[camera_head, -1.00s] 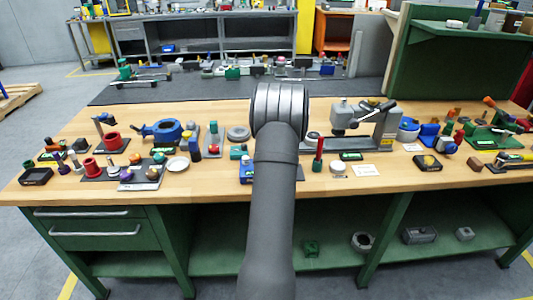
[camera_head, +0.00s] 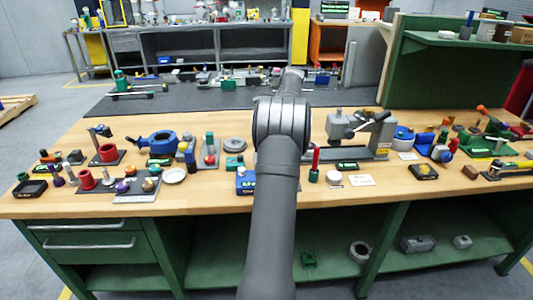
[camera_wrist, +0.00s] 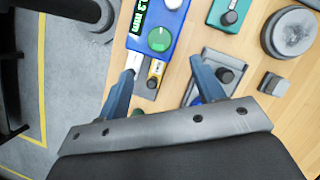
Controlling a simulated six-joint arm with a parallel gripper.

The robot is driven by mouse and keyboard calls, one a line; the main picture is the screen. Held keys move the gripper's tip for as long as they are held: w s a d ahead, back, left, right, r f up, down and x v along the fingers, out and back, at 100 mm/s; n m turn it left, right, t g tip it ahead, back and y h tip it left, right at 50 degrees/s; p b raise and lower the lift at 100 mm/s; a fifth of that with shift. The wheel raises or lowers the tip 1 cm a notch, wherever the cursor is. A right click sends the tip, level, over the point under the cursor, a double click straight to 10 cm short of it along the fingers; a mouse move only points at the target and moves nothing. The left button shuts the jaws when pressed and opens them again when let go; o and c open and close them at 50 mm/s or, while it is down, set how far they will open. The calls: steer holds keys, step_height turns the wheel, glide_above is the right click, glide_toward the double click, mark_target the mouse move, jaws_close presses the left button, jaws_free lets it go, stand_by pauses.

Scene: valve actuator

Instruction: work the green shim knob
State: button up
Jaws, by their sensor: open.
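The green shim knob (camera_wrist: 159,39) is a round green dial with a pale mark. It sits on a blue box (camera_wrist: 137,42) with a lit green display, near the top middle of the wrist view. The blue box also shows in the head view (camera_head: 245,184), partly behind my arm. My gripper (camera_wrist: 165,64) is open, with its two blue-grey fingers apart and nothing seen between their tips. In the wrist picture the knob appears just above the gap between the fingertips. I cannot tell the height between them. In the head view my arm hides the gripper.
A white knob (camera_wrist: 173,3) is on the same blue box. A small yellow-labelled unit (camera_wrist: 154,78) and a grey plate with a dark knob (camera_wrist: 225,74) lie close to the fingers. A teal box (camera_wrist: 230,13) and a grey round part (camera_wrist: 290,32) stand to the right.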

steer(key=shift+v, duration=1.2)
steer(key=shift+f, duration=0.1)
steer(key=x, duration=1.2)
